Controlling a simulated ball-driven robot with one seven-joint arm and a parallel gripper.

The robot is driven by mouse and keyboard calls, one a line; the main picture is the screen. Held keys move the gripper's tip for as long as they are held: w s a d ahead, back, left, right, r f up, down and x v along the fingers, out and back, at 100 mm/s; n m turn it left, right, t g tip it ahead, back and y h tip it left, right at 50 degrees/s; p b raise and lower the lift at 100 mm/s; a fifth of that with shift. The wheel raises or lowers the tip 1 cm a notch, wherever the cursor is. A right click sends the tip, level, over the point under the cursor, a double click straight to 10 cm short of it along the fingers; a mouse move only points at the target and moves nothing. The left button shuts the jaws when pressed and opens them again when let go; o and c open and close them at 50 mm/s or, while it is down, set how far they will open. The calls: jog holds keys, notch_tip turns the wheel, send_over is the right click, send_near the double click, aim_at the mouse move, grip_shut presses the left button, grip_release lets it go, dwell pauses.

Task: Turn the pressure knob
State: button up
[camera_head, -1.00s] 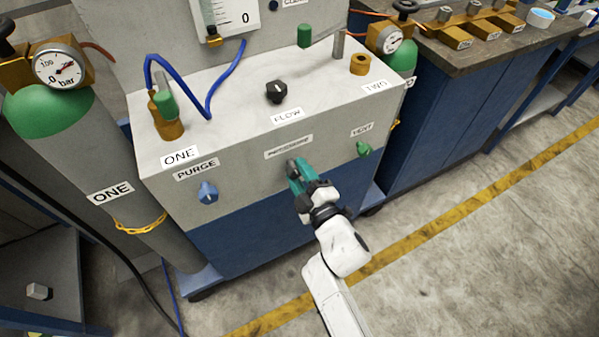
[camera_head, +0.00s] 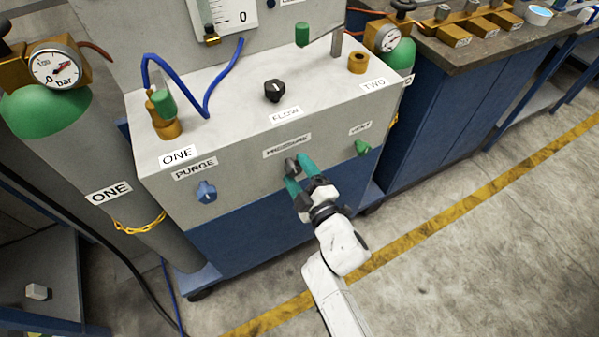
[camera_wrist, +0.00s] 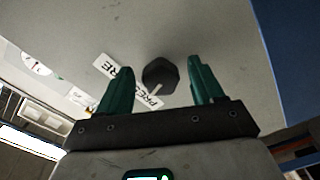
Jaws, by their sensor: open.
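The pressure knob (camera_head: 290,166) is a dark grey knob on the front face of the grey cabinet (camera_head: 240,190), just below the label reading PRESSURE (camera_head: 287,146). In the wrist view the knob (camera_wrist: 160,75) is dark and faceted with a pale pointer line, and it lies between the two teal fingers. My gripper (camera_head: 299,174) is open at the cabinet front, with one finger on each side of the knob. The wrist view shows a gap between each finger of my gripper (camera_wrist: 157,80) and the knob. Part of the knob is hidden by the fingers in the head view.
A blue purge knob (camera_head: 206,192) is to the left and a green vent knob (camera_head: 362,147) to the right on the same face. A black flow knob (camera_head: 274,91) is on top. Gas cylinder ONE (camera_head: 85,160) stands at left. The floor at right is clear.

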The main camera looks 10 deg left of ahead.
jog(key=p+v, duration=0.3)
jog(key=v, duration=0.7)
jog(key=shift+s+d+p, duration=0.3)
jog(key=shift+p, duration=0.05)
jog(key=s+d+f+m+g+h+p, duration=0.1)
jog(key=s+d+m+g+h, duration=0.1)
jog(key=d+m+h, duration=0.6)
jog(key=s+d+f+m+g+h+p, duration=0.1)
jog(key=d+m+g+h, duration=0.2)
jog(key=d, duration=1)
jog(key=s+d+r+m+g, duration=0.1)
jog(key=s+m+g, duration=0.3)
jog(key=s, duration=0.7)
jog(key=s+d+r+m+g+p, duration=0.1)
jog(key=s+d+m+g, duration=0.3)
jog(key=s, duration=0.7)
jog(key=shift+s+g+y, duration=0.25)
jog(key=shift+g+y, duration=0.15)
jog(key=shift+g, duration=0.1)
jog(key=shift+d, duration=0.1)
